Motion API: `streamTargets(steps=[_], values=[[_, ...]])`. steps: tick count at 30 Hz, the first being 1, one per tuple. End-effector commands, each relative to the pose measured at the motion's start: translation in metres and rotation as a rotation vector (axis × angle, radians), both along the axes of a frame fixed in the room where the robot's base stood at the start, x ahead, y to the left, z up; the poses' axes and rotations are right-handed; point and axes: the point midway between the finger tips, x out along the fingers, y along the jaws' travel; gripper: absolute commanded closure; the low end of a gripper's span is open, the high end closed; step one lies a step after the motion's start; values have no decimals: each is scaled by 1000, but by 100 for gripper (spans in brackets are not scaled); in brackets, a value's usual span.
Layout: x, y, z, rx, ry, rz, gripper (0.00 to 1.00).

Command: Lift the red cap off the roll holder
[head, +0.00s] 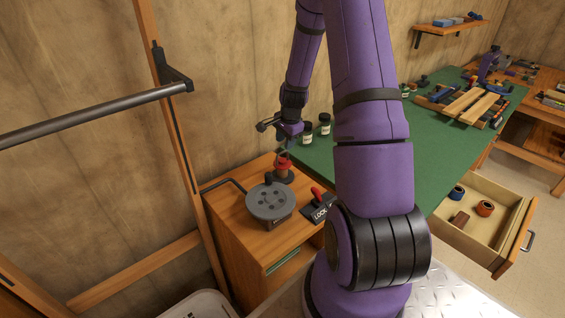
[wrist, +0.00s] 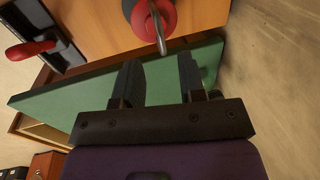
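The red cap (head: 284,160) sits on top of the roll holder (head: 282,175), which stands upright on the small wooden cabinet behind a round grey disc. In the wrist view the red cap (wrist: 167,14) is at the top edge, partly cut off, with a thin grey metal loop or bar over it. My gripper (head: 280,132) is above the cap in the head view. In the wrist view my gripper (wrist: 159,64) has its two dark fingers apart, with nothing between them. The cap lies beyond the fingertips, not touching them.
The grey disc with holes (head: 270,201) and a black plate with a red handle (head: 318,207) share the cabinet top (head: 232,208). Dark jars (head: 325,124) stand on the green bench (head: 390,140). An open drawer (head: 468,240) is at right. A dark rail (head: 90,116) juts out at left.

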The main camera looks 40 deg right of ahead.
Motion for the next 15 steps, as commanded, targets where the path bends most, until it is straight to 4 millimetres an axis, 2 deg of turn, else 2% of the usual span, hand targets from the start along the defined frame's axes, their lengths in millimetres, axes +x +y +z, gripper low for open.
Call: streamTargets(steps=[8, 15], values=[[4, 0, -18, 0, 1, 2, 63], [11, 1, -48, 0, 1, 3, 63]])
